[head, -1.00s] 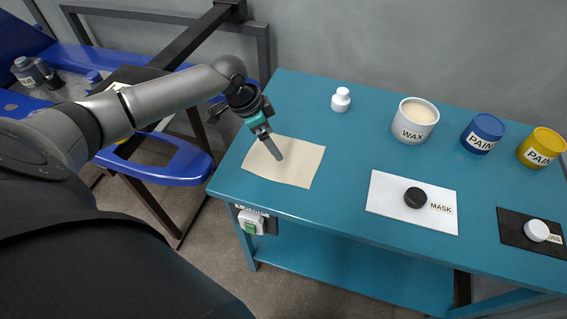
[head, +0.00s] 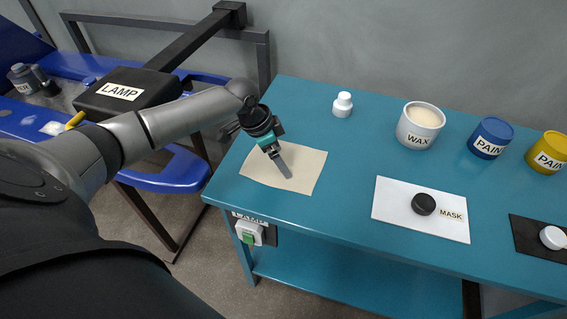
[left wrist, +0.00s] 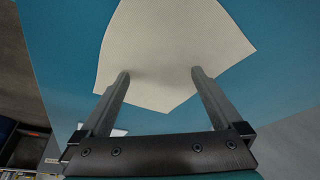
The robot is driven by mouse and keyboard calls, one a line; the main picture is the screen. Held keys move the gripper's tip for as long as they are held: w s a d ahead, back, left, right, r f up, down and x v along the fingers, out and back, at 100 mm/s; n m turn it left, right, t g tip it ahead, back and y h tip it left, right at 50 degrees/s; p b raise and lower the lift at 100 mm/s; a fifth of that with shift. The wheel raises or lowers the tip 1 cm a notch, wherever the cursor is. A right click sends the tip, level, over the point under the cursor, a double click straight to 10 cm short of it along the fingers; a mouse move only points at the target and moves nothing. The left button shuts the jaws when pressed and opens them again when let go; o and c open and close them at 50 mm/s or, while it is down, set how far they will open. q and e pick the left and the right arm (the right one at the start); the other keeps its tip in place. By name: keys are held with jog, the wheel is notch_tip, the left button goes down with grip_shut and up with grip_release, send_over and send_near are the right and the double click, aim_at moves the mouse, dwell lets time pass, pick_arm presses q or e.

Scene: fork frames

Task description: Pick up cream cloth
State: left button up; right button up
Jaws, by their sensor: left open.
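The cream cloth (head: 306,168) lies flat on the left part of the teal table. My left gripper (head: 288,174) is over the cloth in the head view, its fingers pointing down at it. In the left wrist view the cloth (left wrist: 170,45) spreads beyond the two fingers, and the left gripper (left wrist: 158,76) is open with a wide gap and nothing between its fingertips. Whether the fingertips touch the cloth cannot be told. The right gripper is not in view.
On the teal table (head: 330,215) stand a white bottle (head: 342,104), a wax tub (head: 420,126), blue (head: 490,138) and yellow (head: 548,152) paint cans. A white mat (head: 395,205) holds a black disc (head: 424,204). A lamp box (head: 125,93) is at left.

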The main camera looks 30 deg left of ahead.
pick_arm(q)
jog(key=shift+s+f, duration=0.1)
jog(key=c, duration=1.6)
notch_tip(320, 180, up, 12)
jog(key=p, duration=1.3)
jog(key=shift+r, duration=0.2)
jog(key=shift+f, duration=0.15)
